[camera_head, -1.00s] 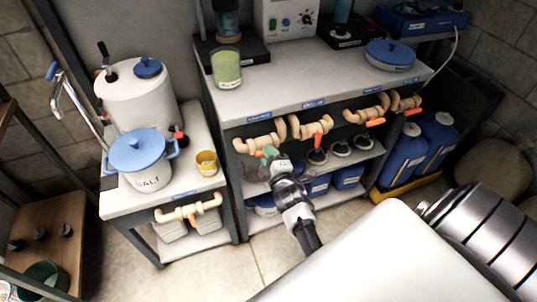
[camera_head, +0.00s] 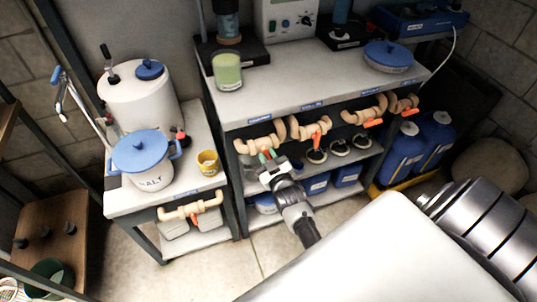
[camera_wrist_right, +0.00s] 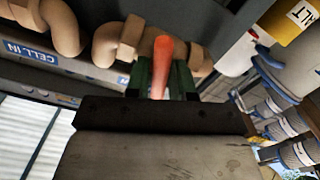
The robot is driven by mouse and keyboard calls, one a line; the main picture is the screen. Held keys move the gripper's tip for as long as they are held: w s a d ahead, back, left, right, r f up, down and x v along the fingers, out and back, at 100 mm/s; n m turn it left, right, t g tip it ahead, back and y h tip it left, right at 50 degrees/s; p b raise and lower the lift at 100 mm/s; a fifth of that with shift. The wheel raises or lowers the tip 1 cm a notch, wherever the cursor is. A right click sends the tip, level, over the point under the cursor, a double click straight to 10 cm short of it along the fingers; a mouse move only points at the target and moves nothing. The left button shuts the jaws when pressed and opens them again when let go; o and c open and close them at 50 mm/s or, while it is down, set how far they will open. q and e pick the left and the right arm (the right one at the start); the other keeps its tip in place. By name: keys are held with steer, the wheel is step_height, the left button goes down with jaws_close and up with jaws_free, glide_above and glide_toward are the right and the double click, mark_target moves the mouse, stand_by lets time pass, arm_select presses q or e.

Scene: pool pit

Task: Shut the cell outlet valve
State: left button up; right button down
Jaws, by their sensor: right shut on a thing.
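A beige pipe valve (camera_head: 259,143) is the leftmost in the row under the bench top. Its label (camera_head: 259,120) is too small to read. My right gripper (camera_head: 267,155) is at this valve, its green fingertips on either side of the handle. In the wrist view the right gripper (camera_wrist_right: 166,78) is shut on the orange handle (camera_wrist_right: 169,50), which stands out between the fingers. A "CELL IN" label (camera_wrist_right: 31,52) sits beside the neighbouring pipe (camera_wrist_right: 58,27). The fingers hide part of the held handle. My left gripper is not in view.
More beige valves with orange handles sit to the right: a second (camera_head: 315,128), a third (camera_head: 372,110) and a fourth (camera_head: 404,103). A salt pot (camera_head: 147,165) and yellow cup (camera_head: 207,163) stand on the left cart (camera_head: 130,203). Blue jugs (camera_head: 404,155) stand at right.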

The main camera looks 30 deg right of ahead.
steer(key=shift+m+p, duration=0.3)
steer(key=shift+m, duration=1.6)
steer(key=c, duration=1.1)
jaws_free()
steer(key=shift+w, duration=0.15)
steer(key=v, duration=1.1)
steer(key=shift+d+f, duration=0.1)
steer(key=shift+w, duration=0.1)
